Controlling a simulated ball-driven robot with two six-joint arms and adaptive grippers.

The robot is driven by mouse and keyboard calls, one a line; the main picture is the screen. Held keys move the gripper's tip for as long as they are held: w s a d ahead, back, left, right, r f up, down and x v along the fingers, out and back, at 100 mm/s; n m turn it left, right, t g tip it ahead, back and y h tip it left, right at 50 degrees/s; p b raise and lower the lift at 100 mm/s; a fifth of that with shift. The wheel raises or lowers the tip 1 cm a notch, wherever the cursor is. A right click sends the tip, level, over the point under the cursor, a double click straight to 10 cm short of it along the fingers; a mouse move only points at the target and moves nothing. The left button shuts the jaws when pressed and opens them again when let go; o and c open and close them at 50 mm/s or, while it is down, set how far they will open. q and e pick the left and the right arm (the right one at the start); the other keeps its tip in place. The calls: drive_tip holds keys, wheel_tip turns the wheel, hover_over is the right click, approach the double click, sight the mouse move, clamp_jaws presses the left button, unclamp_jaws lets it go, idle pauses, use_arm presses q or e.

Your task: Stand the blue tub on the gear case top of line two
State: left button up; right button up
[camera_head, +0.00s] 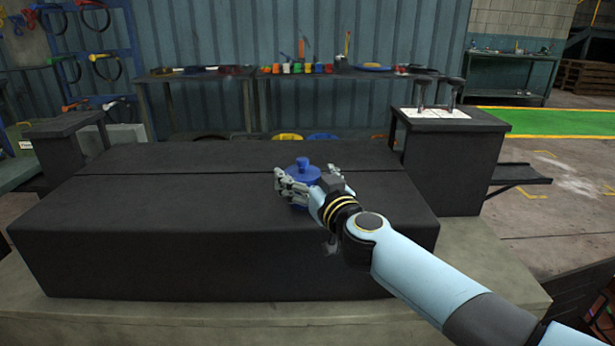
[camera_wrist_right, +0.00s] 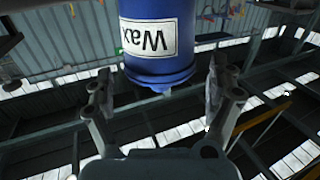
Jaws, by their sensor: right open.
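The blue tub (camera_head: 303,171) with a knobbed lid stands upright on a long black block (camera_head: 140,205) in the head view. In the right wrist view the tub (camera_wrist_right: 155,62) appears upside down, with a white label reading "Wax". My right gripper (camera_head: 306,186) is at the tub, with its fingers on either side of it. The right wrist view shows the fingers spread, with gaps between them and the tub. I cannot tell which surface is the gear case top of line two. My left gripper is not in view.
A black pedestal (camera_head: 452,150) at right bears a white plate (camera_head: 434,113) with metal posts. A lower black pedestal (camera_head: 63,124) stands at left. The block's top is clear around the tub. Benches with tools and coloured cups (camera_head: 296,68) stand behind.

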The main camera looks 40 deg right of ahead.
drive_tip(key=shift+r, duration=0.25)
drive_tip(key=p+v, duration=0.1)
drive_tip(key=v, duration=1.1)
drive_tip(key=s+a+f+n+g+y, duration=0.15)
drive_tip(key=s+f+g, duration=0.35)
drive_tip(key=f, duration=1.1)
drive_tip(key=s+a+f+n+g+y, duration=0.15)
drive_tip(key=s+f, duration=0.55)
drive_tip(key=f, duration=0.8)
drive_tip(key=s+f+g, duration=0.3)
drive_tip(key=s+f, duration=0.2)
drive_tip(key=s, duration=0.5)
drive_tip(key=s+f+g, duration=0.4)
drive_tip(key=s+f, duration=0.2)
drive_tip(key=s, duration=0.4)
drive_tip(key=s+f+g, duration=0.3)
drive_tip(key=s+f, duration=0.2)
drive_tip(key=s, duration=0.4)
drive_tip(key=shift+s+d+f, duration=0.35)
drive_tip(key=shift+s+d, duration=0.05)
drive_tip(key=shift+d, duration=0.1)
